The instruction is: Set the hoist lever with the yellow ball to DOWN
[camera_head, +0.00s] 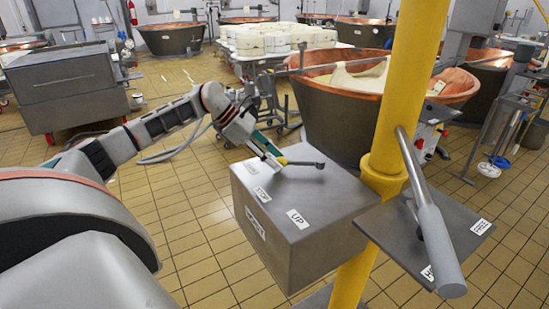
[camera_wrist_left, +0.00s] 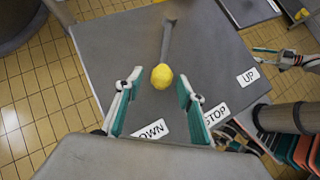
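The hoist lever is a thin grey arm with a yellow ball (camera_wrist_left: 162,77) at its end. It turns on a pivot atop a grey box (camera_head: 310,245). In the left wrist view the lever points from its pivot toward the partly hidden DOWN label (camera_wrist_left: 152,131). The STOP label (camera_wrist_left: 215,113) and UP label (camera_wrist_left: 248,77) lie to the right. My left gripper (camera_wrist_left: 159,79) is open, with the ball between its fingertips in the picture. I see no clear contact. What looks like my right gripper (camera_wrist_left: 284,57) shows at the right edge, too partial to read.
A yellow post (camera_head: 400,95) rises beside the box. It carries a second plate with a thick grey handle (camera_head: 438,235). Copper vats (camera_head: 340,110) and a table of white moulds (camera_head: 270,45) stand behind. Tiled floor is open to the left of the box.

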